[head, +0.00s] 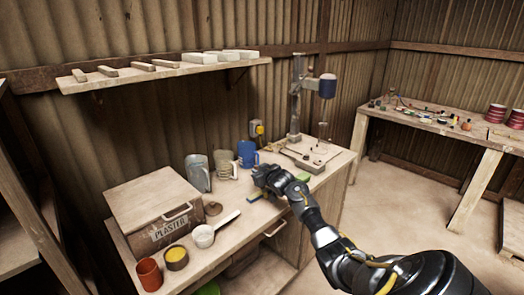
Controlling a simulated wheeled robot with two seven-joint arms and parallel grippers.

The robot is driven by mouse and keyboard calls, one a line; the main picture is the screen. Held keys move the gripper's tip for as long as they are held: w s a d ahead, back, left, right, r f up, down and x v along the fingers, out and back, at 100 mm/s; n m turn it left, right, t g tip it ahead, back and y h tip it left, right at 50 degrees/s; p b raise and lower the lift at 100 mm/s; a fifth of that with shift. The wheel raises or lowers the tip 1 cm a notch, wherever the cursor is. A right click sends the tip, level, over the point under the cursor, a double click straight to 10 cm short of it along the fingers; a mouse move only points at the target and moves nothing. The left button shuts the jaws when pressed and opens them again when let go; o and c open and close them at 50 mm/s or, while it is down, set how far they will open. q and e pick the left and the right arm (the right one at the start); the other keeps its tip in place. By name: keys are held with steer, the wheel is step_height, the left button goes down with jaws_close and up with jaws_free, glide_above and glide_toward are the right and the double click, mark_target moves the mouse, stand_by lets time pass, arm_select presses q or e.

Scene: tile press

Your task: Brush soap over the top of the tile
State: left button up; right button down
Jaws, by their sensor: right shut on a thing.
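My right gripper (264,180) reaches over the front of the workbench, in front of the blue mug. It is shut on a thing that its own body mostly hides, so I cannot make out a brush. A small yellow-green piece (255,196) shows on the bench just below the gripper; I cannot tell if they touch. A white cup (203,236) stands to the left, with a pale handle-like stick (228,219) beside or in it. A round tub (176,257) with yellow contents stands left of the cup. I cannot identify the tile. My left gripper is out of view.
A wooden plaster box (158,205), a grey metal jug (198,172), a pale mug (226,165) and a blue mug (247,153) stand on the bench. A reddish-brown cup (149,274) is at the front left. A drill-press-like stand (296,100) rises behind my gripper.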

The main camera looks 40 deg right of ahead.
step_height(320, 180, up, 10)
steer(key=d+p, duration=0.1)
steer(key=p, duration=0.5)
steer(key=shift+d+f+p, duration=0.15)
steer(key=shift+d+p, duration=0.1)
steer(key=shift+p, duration=0.15)
stand_by(0.4)
